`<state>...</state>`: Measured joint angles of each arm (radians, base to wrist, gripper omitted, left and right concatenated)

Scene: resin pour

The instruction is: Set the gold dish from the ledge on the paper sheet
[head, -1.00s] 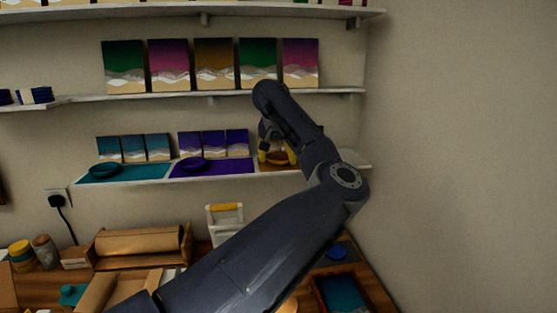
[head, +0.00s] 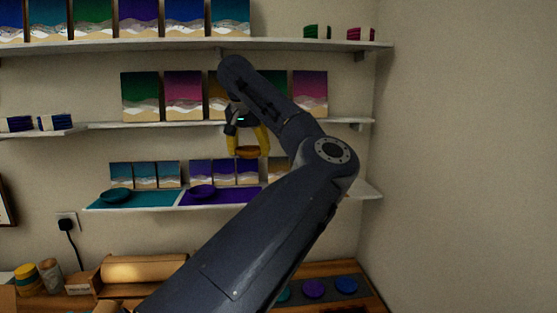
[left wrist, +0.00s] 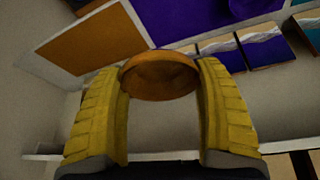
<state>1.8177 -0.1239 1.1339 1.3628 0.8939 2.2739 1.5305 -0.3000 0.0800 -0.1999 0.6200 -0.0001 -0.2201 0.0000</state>
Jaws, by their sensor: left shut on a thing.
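The gold dish (head: 248,153) is a small round orange-gold bowl. My left gripper (head: 247,149) is shut on it, with yellow fingers on either side, and holds it in the air in front of the shelves, above the ledge (head: 140,206). In the left wrist view the dish (left wrist: 160,77) sits between the two yellow finger pads (left wrist: 163,72). A bare orange-gold mat (left wrist: 92,42) lies on the ledge there. My right gripper is not in view.
A teal dish (head: 117,195) and a purple dish (head: 201,191) stay on the ledge before small pictures. Shelves with painted panels (head: 140,96) are behind and above. On the bench are a brown paper roll (head: 145,268), jars (head: 50,274) and coloured discs (head: 314,288).

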